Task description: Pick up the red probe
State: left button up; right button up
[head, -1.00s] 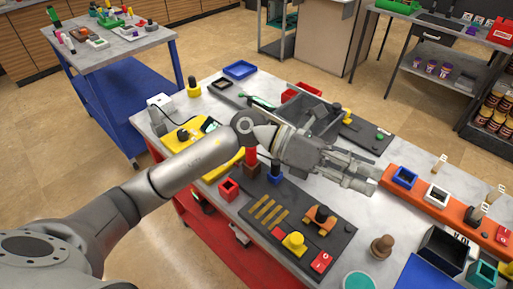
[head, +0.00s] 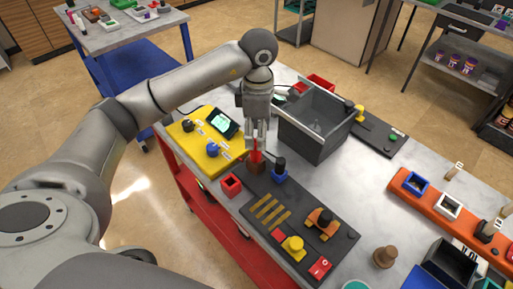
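The red probe (head: 255,156) stands upright in a small brown block at the back left corner of the dark tool board. My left gripper (head: 256,147) points straight down over it. Its fingertips are at the probe's upper part, one on each side as far as I can see. The fingers hide part of the probe, and I cannot tell whether they press on it. My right gripper is not in view.
A yellow multimeter-like panel (head: 185,146) lies left of the gripper. A grey open bin (head: 317,143) stands close on its right. A blue holder (head: 279,175) with a black-topped piece and a red square holder (head: 231,186) are near the probe.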

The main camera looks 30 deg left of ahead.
aim_at(256, 150)
pick_arm(q)
notch_tip(256, 150, down, 3)
jog(key=shift+r+p, duration=0.2)
jog(key=shift+p, duration=0.1)
jog(key=f+p, duration=0.2)
jog(key=f, duration=0.2)
jog(key=shift+a+f+p, duration=0.25)
jog(key=shift+a+p, duration=0.05)
jog(key=shift+p, duration=0.1)
jog(key=shift+w+f, duration=0.1)
jog(key=shift+f, duration=0.25)
jog(key=shift+c, duration=0.4)
jog(key=c, duration=1)
jog(key=shift+c, duration=0.2)
jog(key=shift+r, duration=0.1)
